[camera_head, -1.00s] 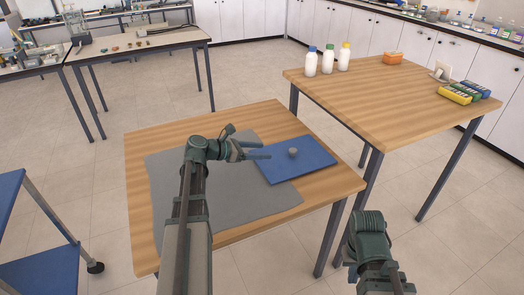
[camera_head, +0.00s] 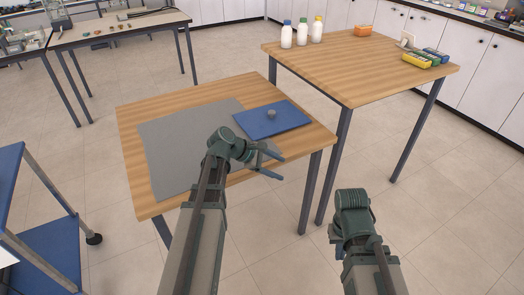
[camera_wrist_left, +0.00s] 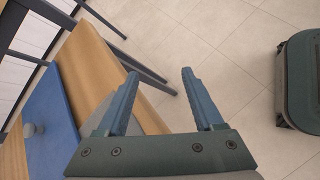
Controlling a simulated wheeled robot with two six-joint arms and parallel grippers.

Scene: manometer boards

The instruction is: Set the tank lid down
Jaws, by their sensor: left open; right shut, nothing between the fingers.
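The tank lid (camera_head: 285,124) is a flat blue panel with a round grey knob (camera_head: 271,114) on top. It lies flat at the back right of the wooden table, overlapping the grey mat's edge. The left wrist view shows part of the lid (camera_wrist_left: 50,105) and its knob (camera_wrist_left: 29,130). My left gripper (camera_head: 280,166) is open and empty, apart from the lid, over the table's front edge. Its two fingers (camera_wrist_left: 158,98) show with nothing between them. My right gripper (camera_head: 336,240) is low in front of the tables, largely hidden by its own arm, and holds nothing visible.
The grey mat (camera_head: 170,150) covers much of the wooden table (camera_head: 135,125). A blue-shelved cart (camera_head: 50,250) stands left. Floor between is clear.

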